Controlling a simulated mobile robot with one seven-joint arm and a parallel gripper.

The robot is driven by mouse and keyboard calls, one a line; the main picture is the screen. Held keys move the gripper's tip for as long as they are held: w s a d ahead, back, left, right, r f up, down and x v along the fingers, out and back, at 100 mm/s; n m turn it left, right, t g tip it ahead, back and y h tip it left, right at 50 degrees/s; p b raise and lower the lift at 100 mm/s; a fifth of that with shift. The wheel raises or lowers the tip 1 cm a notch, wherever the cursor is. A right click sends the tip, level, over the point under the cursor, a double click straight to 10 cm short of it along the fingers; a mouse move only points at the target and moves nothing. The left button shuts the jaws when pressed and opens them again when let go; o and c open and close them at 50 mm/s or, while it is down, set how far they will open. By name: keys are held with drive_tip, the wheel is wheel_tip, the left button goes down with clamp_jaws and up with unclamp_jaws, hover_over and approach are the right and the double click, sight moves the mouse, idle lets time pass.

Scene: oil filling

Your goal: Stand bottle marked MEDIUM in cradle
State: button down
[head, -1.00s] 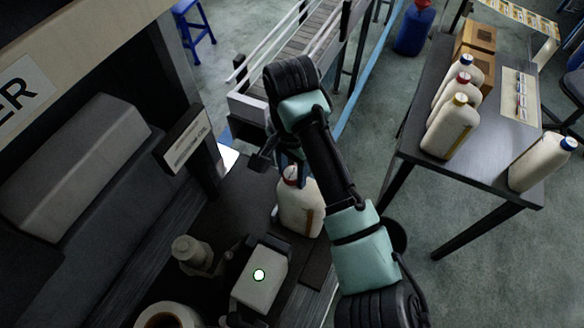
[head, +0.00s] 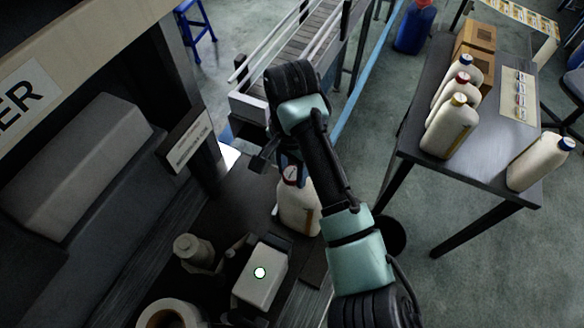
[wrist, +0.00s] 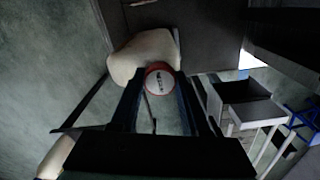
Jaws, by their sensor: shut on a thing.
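A cream bottle (head: 297,212) with a red-rimmed cap stands roughly upright below my gripper (head: 284,163) in the head view. In the wrist view the bottle (wrist: 140,52) shows with its round cap (wrist: 160,80) between my fingertips (wrist: 155,84). My gripper is shut on the bottle at its cap. The lettering on the cap is too small to read. The bottle's base is at the dark worktop (head: 235,205); I cannot tell whether it touches. The cradle is not clearly distinguishable; a dark-framed white block (head: 262,278) with a bright dot stands just in front of the bottle.
A grey capped fitting (head: 192,250) and a white roll (head: 168,315) are left of the block. A side table (head: 480,150) at right holds several bottles, with red (head: 462,80), yellow (head: 450,125) and blue (head: 540,160) caps. A conveyor (head: 300,60) lies behind.

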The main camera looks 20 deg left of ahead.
idle(0.7)
unclamp_jaws()
drive_tip(key=shift+f, duration=0.2)
drive_tip(key=shift+r, duration=0.15)
drive_tip(key=shift+r+p, duration=3.4)
drive_tip(key=shift+p, duration=0.7)
